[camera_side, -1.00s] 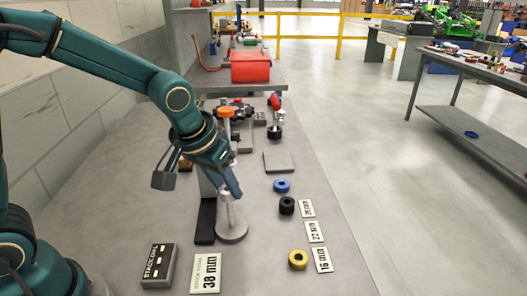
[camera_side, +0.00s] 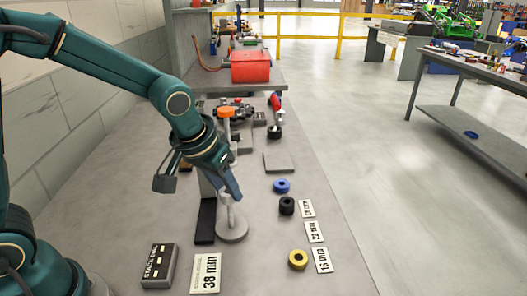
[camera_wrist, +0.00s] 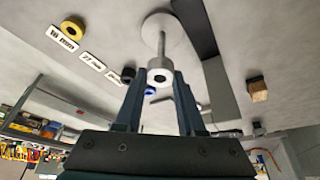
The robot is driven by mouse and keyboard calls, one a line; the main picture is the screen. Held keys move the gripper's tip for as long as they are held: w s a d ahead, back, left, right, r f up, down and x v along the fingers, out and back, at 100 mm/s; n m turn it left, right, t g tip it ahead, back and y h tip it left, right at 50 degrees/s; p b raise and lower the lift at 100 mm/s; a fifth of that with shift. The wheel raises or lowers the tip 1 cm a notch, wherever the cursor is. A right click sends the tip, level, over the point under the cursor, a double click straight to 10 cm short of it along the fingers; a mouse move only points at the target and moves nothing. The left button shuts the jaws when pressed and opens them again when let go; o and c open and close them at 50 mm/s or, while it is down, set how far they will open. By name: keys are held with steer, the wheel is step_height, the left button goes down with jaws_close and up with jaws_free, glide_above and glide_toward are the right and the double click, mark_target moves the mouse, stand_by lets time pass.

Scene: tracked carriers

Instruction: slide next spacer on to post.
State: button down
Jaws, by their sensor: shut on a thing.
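My gripper (camera_side: 232,196) is above the round grey base (camera_side: 232,234) of the upright post (camera_side: 231,216). In the wrist view the two fingers of my gripper (camera_wrist: 158,84) are shut on a pale spacer (camera_wrist: 160,72) with a dark hole. The spacer lines up with the tip of the post (camera_wrist: 162,44); I cannot tell whether it is around the tip or just above it. A blue spacer (camera_side: 282,185), a black spacer (camera_side: 287,206) and a yellow spacer (camera_side: 298,259) lie on the bench to the right.
Small size cards, one reading 22 mm (camera_side: 315,232), lie beside the loose spacers. A 38 mm card (camera_side: 206,273) and a dark stack box (camera_side: 159,265) are at the front left. A dark bar (camera_side: 205,222) lies close left of the post base. A grey plate (camera_side: 278,162) lies behind.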

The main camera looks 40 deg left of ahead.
steer(key=shift+f, duration=0.9)
stand_by(1.0)
jaws_free()
stand_by(0.4)
steer(key=shift+r, duration=0.15)
stand_by(0.3)
steer(key=shift+r, duration=3.9)
steer(key=shift+r, duration=0.1)
